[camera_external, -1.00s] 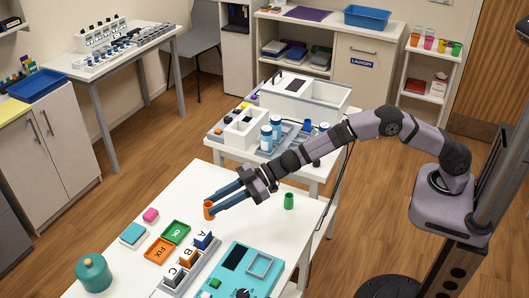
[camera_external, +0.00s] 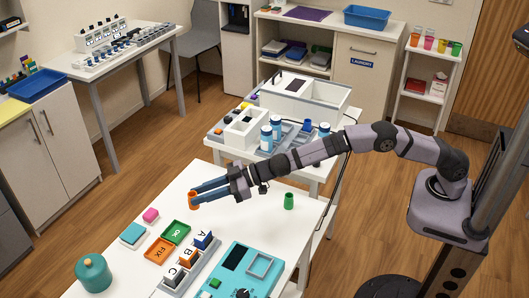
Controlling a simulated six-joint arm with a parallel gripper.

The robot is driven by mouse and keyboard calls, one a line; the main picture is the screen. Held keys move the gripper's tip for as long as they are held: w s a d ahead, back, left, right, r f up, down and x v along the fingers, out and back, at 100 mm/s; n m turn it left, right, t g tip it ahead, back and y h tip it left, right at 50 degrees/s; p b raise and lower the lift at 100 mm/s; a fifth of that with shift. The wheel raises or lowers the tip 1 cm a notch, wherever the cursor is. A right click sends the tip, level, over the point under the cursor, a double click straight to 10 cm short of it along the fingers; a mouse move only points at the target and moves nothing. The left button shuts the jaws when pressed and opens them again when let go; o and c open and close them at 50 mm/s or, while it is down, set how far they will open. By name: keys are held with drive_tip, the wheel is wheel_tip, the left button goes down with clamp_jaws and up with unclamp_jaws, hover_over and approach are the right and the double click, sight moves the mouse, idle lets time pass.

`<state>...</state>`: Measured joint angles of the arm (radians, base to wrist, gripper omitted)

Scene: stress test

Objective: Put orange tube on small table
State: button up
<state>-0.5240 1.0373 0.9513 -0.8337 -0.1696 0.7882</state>
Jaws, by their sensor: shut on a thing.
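The orange tube (camera_external: 193,201) is between the tips of my gripper (camera_external: 197,189), over the far left edge area of the front white table (camera_external: 245,205). My gripper is shut on it, with its blue fingers pointing left. The tube looks upright; its height above the tabletop is hard to judge. A smaller white table (camera_external: 216,141) stands behind, bearing a white box, blue-and-white bottles and trays. The task's small table may be this one; the picture does not label it.
A green tube (camera_external: 289,201) stands on the front table to the right of my gripper. An OK tray (camera_external: 175,232), a FIX tray (camera_external: 159,250), lettered blocks, a turquoise device (camera_external: 243,268) and a teal jar (camera_external: 93,273) fill the near part. The table's middle is bare.

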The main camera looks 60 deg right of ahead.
wheel_tip(320, 180, down, 5)
drive_tip(key=b, duration=0.3)
drive_tip(key=shift+f, duration=0.6)
drive_tip(key=shift+f+b, duration=0.15)
drive_tip(key=shift+b, duration=0.15)
drive_tip(key=shift+f+b, duration=0.5)
drive_tip(key=shift+f, duration=1.2)
drive_tip(key=shift+f, duration=0.15)
drive_tip(key=o, duration=1)
